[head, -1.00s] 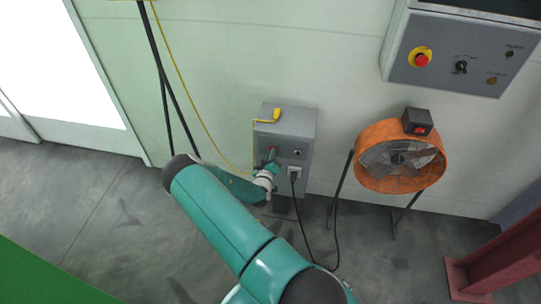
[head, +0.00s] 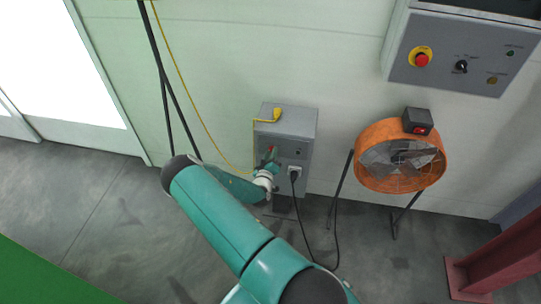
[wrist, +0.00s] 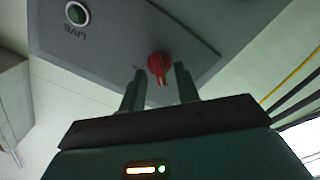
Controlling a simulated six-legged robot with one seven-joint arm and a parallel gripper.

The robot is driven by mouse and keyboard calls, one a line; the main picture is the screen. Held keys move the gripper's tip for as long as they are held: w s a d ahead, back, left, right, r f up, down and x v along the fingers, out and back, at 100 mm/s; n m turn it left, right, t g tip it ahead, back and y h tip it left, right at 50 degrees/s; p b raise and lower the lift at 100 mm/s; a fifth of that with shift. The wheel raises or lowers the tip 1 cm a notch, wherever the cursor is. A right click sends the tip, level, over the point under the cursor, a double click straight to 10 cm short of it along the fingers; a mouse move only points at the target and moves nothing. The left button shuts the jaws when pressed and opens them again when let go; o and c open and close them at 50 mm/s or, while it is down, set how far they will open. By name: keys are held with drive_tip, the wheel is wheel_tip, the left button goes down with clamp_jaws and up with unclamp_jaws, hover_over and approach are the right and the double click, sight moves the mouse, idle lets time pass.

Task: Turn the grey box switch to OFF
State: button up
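The grey box (head: 300,122) stands low against the wall in the head view. Its red rotary switch (wrist: 158,64) shows clearly in the wrist view, on a darker plate, with its pointer end towards my gripper. The switch is small and partly covered in the head view. My gripper (wrist: 158,71) is open, with one finger on each side of the red switch and a visible gap on both sides. In the head view my gripper (head: 272,163) is at the front of the box. No ON or OFF marks can be read.
A dark green lamp (wrist: 77,13) marked LIVE is on the box face. A black cable plug (head: 294,175) sits in the socket below. A yellow cable (head: 195,110) hangs at the left. An orange fan (head: 372,137) stands to the right, below a grey control panel (head: 440,70).

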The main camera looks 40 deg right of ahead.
drive_tip(key=v, duration=1.3)
drive_tip(key=shift+s+a, duration=0.25)
drive_tip(key=shift+a, duration=0.05)
